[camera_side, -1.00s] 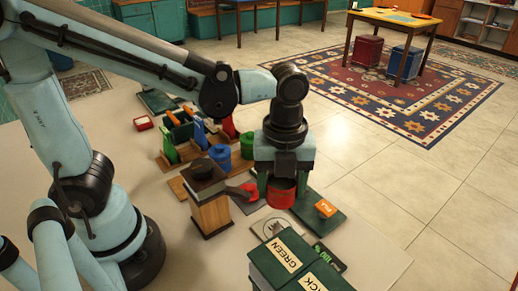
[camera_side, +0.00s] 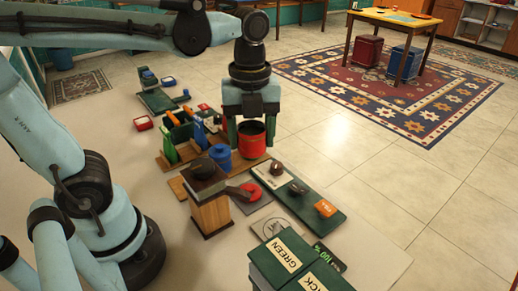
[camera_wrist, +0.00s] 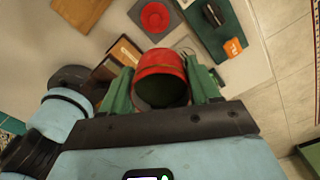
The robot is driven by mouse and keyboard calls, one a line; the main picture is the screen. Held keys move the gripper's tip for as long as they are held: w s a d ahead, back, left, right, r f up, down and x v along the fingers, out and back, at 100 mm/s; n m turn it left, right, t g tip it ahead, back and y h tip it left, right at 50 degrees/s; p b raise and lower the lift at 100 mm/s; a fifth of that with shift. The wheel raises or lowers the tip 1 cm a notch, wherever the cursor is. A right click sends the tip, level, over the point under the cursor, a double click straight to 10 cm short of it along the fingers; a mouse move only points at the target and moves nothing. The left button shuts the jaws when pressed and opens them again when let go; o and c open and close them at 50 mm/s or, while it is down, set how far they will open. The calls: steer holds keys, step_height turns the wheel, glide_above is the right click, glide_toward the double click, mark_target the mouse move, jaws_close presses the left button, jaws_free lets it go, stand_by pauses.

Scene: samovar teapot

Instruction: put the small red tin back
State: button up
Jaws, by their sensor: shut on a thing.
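The small red tin (camera_side: 252,146) is open-topped and dark inside. My gripper (camera_side: 252,138) is shut on it, with one green finger on each side. The tin is upright, at the right end of a wooden board (camera_side: 243,167), beside a blue lidded tin (camera_side: 220,158). I cannot tell whether its base touches the board. In the wrist view the red tin (camera_wrist: 162,70) sits between the two fingers of my gripper (camera_wrist: 163,88). A flat red disc (camera_side: 250,191) lies on a grey square nearer the camera.
A wooden box with a dark top (camera_side: 209,207) stands front left of the tin. A green board (camera_side: 310,203) with dark knobs and an orange block (camera_side: 325,208) lies to the right. Green labelled boxes (camera_side: 290,262) stand in front. Green and orange items (camera_side: 178,130) stand at the left.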

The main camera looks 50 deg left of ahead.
steer(key=s+a+f+n, duration=0.25)
steer(key=s+a, duration=0.25)
steer(key=a, duration=0.3)
steer(key=s+a+f+n, duration=0.1)
steer(key=s+a+f, duration=0.3)
steer(key=a, duration=0.3)
steer(key=shift+m, duration=0.25)
steer(key=shift+a+f, duration=0.1)
steer(key=shift+f, duration=4.45)
steer(key=shift+f, duration=0.1)
steer(key=o, duration=1.2)
steer(key=shift+r, duration=6.1)
